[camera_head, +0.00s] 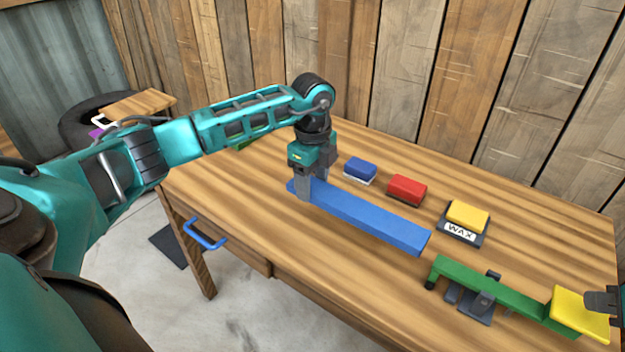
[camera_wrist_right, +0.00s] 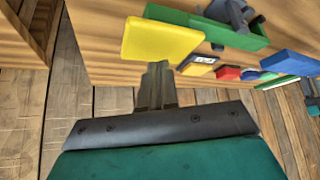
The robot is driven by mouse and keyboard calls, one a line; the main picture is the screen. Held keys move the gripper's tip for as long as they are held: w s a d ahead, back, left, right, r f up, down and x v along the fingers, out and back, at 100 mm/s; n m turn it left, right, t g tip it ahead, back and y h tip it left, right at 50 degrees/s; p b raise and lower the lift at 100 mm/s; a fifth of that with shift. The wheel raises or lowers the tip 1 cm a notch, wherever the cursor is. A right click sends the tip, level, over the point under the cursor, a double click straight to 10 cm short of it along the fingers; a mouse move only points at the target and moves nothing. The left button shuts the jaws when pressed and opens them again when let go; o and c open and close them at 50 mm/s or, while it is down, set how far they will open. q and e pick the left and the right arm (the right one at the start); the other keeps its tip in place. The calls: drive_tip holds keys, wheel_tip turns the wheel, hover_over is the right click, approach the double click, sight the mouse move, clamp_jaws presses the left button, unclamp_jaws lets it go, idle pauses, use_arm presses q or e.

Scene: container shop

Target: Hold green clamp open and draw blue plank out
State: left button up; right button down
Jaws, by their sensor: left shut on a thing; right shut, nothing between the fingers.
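The blue plank (camera_head: 370,219) is long and flat; its right end is just left of the green clamp's jaw end, with a narrow gap seen. My left gripper (camera_head: 304,192) is shut on the plank near its left end. The green clamp (camera_head: 490,284) lies at the table's front right, with dark grey parts at its middle and a yellow pad (camera_head: 578,310) at its right end. My right gripper (camera_head: 592,302) is shut and empty at the yellow pad's outer edge. In the right wrist view, its fingertips (camera_wrist_right: 158,66) meet the pad's edge (camera_wrist_right: 160,42); pressing contact cannot be told.
Behind the plank are a blue block (camera_head: 360,168), a red block (camera_head: 407,188) and a yellow block (camera_head: 467,214) on a dark base marked WAX. The drawer has a blue handle (camera_head: 204,235). A plank wall bounds the table's back. The table's left front is clear.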

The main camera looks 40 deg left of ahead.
drive_tip(key=shift+r, duration=1.75)
